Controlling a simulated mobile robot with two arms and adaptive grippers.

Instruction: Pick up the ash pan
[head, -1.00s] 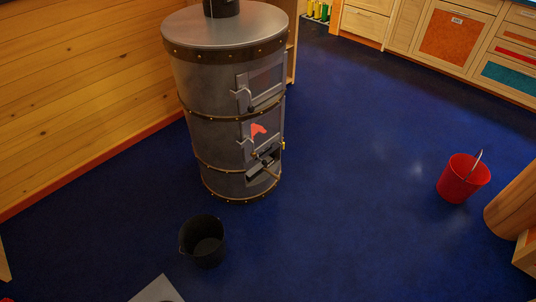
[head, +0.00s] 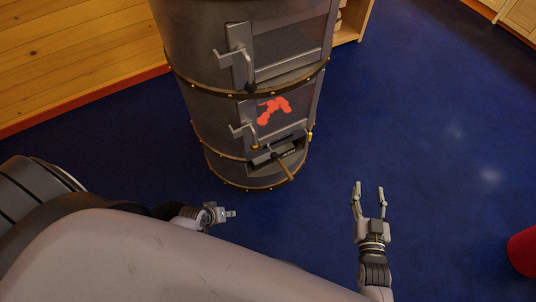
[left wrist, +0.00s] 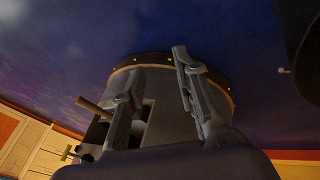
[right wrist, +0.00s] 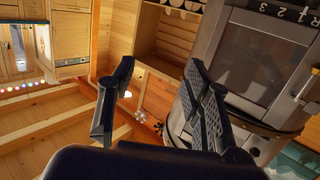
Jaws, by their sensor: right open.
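The ash pan (head: 278,150) is a dark metal drawer with a wooden handle (head: 287,171), sitting in the low opening of the round grey stove (head: 222,130) and sticking out a little at the front. In the left wrist view its handle (left wrist: 92,106) points away from the stove. My left gripper (head: 231,213) is low, in front of the stove and left of the pan; its fingers stand apart and empty. My right gripper (head: 369,187) is open and empty over the floor, right of the handle and apart from it.
The stove has two doors with lever handles above the pan, and red glow shows behind the lower glass (head: 273,110). A red bucket (head: 524,252) is cut off at the right edge. Blue floor (head: 430,130) is clear right of the stove. A plank wall (head: 70,60) stands at left.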

